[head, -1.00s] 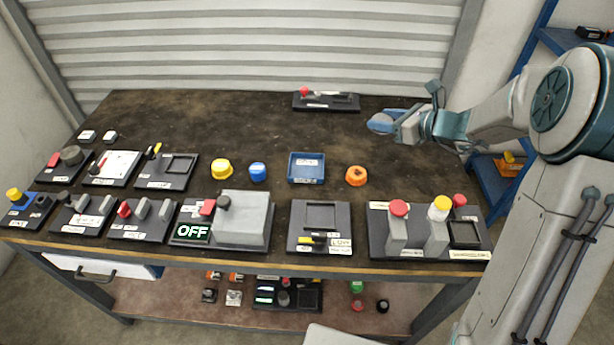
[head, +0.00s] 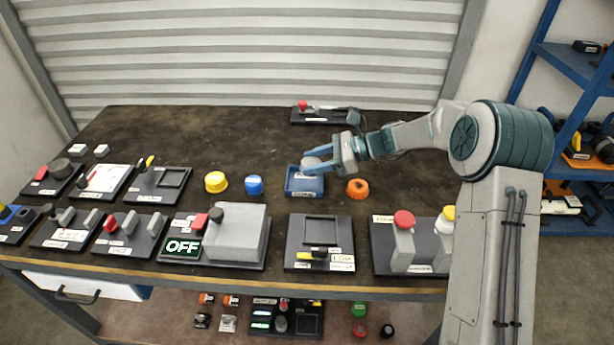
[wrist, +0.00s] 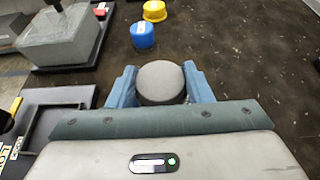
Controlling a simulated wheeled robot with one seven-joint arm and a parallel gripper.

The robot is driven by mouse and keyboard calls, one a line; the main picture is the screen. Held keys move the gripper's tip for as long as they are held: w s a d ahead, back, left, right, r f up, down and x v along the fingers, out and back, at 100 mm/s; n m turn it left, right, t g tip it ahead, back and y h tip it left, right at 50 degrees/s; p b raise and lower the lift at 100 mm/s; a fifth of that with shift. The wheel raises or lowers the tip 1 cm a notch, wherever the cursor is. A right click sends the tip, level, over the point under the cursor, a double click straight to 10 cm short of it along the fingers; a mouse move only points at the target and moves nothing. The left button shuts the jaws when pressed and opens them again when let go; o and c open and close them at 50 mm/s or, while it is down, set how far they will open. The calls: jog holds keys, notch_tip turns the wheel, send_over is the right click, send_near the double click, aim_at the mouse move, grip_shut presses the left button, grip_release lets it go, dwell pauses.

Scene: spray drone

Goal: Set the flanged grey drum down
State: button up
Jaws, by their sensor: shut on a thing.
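The grey drum (wrist: 160,82) sits between the two blue fingers of my gripper (wrist: 162,88) in the wrist view, with its round top showing.
An orange knob-like piece (head: 357,189) stands just right of the tray. A blue cap (head: 254,185) and a yellow cap (head: 215,181) stand to its left. A black fixture with a square recess (head: 320,230) lies in front. The table behind is mostly clear.

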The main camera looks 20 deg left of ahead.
jog(key=shift+a+f, duration=0.6)
jog(key=shift+a, duration=0.35)
jog(key=shift+a+f, duration=0.1)
jog(key=shift+f, duration=1.9)
jog(key=shift+f, duration=0.1)
jog(key=shift+f, duration=0.15)
jog(key=o, duration=0.7)
